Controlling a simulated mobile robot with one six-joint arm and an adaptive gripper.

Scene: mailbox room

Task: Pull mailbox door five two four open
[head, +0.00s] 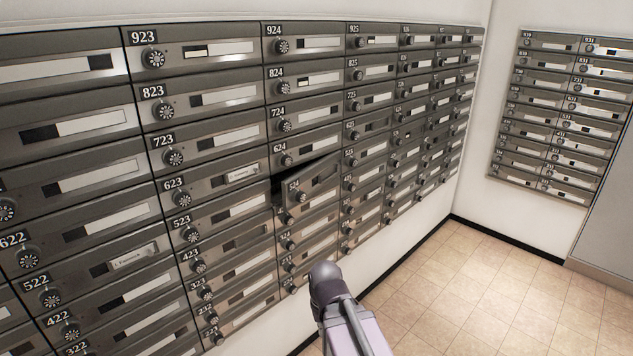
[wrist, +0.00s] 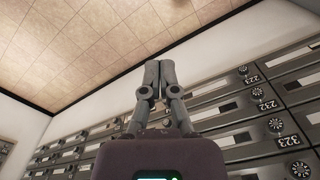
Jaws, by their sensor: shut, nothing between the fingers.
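Mailbox door 524 (head: 313,184) is a metal door with a round dial, in the column under 624. It stands swung partly out from the wall, with a dark gap at its left and upper edge. My arm reaches up from the bottom of the head view, below and to the right of the door, and the fingers do not show clearly there. In the wrist view my gripper (wrist: 160,80) is shut and empty, its two grey fingers together. Door 524 cannot be made out in the wrist view.
Other mailbox doors, such as 624 (head: 306,150) above and 523 (head: 223,216) to the left, are closed around it. A second mailbox bank (head: 560,110) hangs on the far right wall. The tiled floor (head: 480,290) is clear.

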